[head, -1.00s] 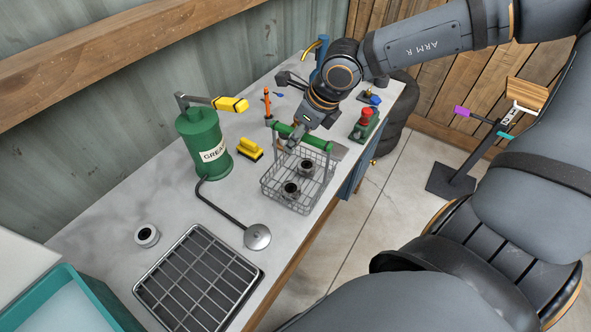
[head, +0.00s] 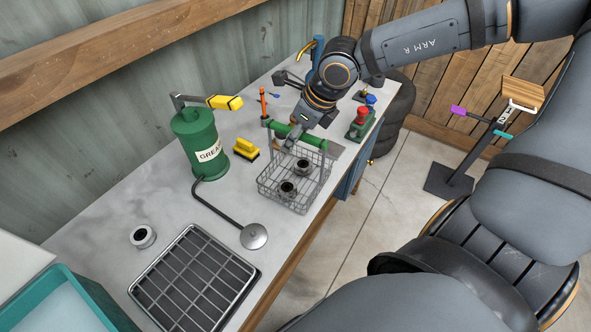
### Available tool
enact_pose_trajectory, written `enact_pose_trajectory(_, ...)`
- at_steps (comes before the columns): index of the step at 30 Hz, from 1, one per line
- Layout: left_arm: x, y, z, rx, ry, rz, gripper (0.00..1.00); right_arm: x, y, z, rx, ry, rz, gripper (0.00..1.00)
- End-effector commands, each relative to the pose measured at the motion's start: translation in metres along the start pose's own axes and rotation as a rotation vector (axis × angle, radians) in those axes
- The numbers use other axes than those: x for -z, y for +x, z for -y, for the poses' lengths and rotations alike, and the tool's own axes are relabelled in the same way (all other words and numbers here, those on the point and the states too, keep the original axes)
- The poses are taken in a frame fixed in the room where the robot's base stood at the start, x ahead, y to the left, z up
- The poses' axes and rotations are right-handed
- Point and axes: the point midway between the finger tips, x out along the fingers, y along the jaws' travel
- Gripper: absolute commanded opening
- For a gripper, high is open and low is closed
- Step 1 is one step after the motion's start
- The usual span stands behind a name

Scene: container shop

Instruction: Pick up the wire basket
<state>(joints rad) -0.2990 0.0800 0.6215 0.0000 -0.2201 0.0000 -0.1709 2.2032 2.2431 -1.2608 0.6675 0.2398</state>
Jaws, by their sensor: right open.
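The wire basket (head: 291,198) stands on the grey bench near its front edge, in the middle of the head view. Its green handle (head: 313,141) is up across the top, and dark ring-shaped parts (head: 288,190) lie inside. My right gripper (head: 290,141) is at the handle, its fingers pointing down to the left. It is open; the wrist hides part of the fingers, so I cannot tell whether they touch the handle. My left gripper is not in view.
A round metal disc on a hose (head: 253,236) and a grated tray (head: 192,280) lie nearer. Red and blue-topped items (head: 361,117) stand behind right.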

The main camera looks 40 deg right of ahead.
Motion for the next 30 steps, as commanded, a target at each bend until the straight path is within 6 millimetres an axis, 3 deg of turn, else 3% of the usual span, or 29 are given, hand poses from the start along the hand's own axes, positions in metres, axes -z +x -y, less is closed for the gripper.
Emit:
enact_pose_trajectory(12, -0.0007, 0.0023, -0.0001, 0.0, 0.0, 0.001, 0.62, 0.0002, 0.0006, 0.0, 0.0, 0.0, 0.0, 0.44)
enact_pose_trajectory(22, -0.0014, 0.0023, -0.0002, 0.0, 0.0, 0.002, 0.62, 0.0002, 0.0007, -0.0001, 0.0, 0.0, 0.0, 0.0)
enact_pose_trajectory(30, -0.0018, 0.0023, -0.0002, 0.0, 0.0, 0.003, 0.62, 0.0002, 0.0007, -0.0001, 0.0, 0.0, 0.001, 0.0)
